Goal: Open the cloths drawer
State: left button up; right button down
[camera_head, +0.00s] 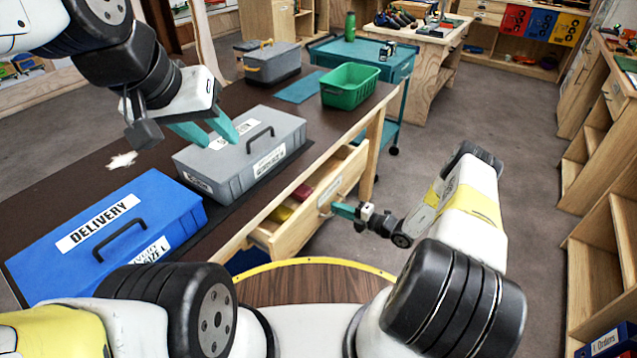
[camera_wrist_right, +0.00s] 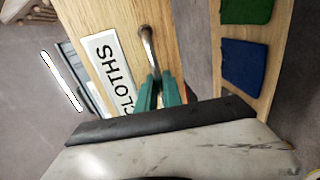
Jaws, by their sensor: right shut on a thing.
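The cloths drawer (camera_head: 295,232) is a light wooden drawer under the dark table, pulled out so that folded cloths show inside. In the right wrist view its front carries a white CLOTHS label (camera_wrist_right: 108,68) beside a metal handle (camera_wrist_right: 149,48). My right gripper (camera_head: 340,210) is at the drawer front with its green fingers shut on the handle; the fingers also show in the right wrist view (camera_wrist_right: 158,92).
A blue DELIVERY box (camera_head: 70,262) and a grey toolbox (camera_head: 215,165) lie on the table. A green bin (camera_head: 349,92) stands at the table's far end, near a teal cart (camera_head: 400,68). Shelves (camera_head: 600,250) stand at right. Floor beyond the drawer is clear.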

jog(key=f+v, duration=0.3)
jog(key=v, duration=2.2)
jog(key=shift+s+d, duration=0.1)
jog(key=shift+d, duration=0.05)
jog(key=c, duration=1.5)
grip_release()
jog(key=f+v, duration=0.1)
jog(key=v, duration=0.6)
jog(key=shift+s+d+r, duration=0.2)
jog(key=shift+d+r, duration=0.15)
jog(key=shift+r, duration=0.15)
